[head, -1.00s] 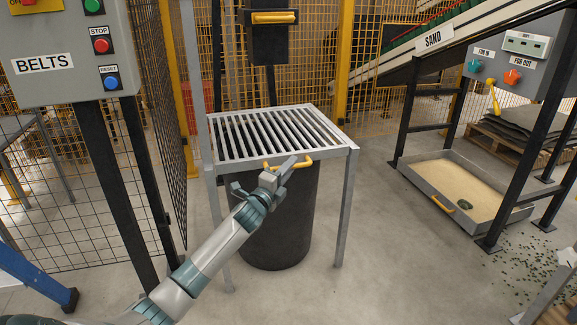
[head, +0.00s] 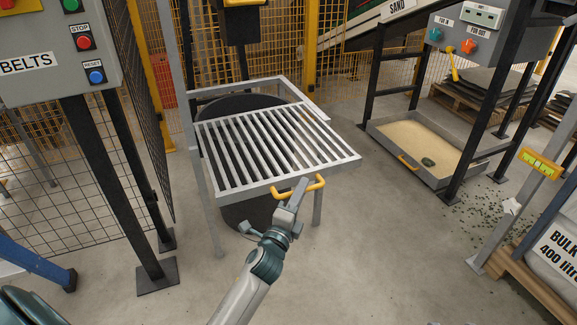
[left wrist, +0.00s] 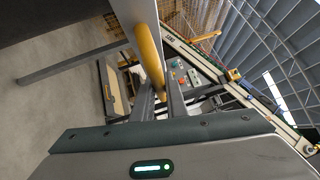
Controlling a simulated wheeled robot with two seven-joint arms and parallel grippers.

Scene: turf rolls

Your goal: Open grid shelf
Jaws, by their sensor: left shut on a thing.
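The grid shelf (head: 262,150), a grey metal frame with slanting bars, is pulled out toward me from its stand (head: 308,97). Its front edge juts past the stand's legs. A yellow handle (head: 316,184) is fixed to the front edge. My left gripper (head: 294,192) is shut on this handle; the yellow handle bar (left wrist: 149,55) also passes between the fingers in the left wrist view. A dark round drum (head: 250,212) stands below the grid, partly covered by it. My right gripper is not in view.
A grey control box (head: 58,50) on black legs stands at the left beside mesh fencing. A sand tray (head: 378,134) lies on the floor at the right. A bulk bag (head: 566,250) stands at the far right.

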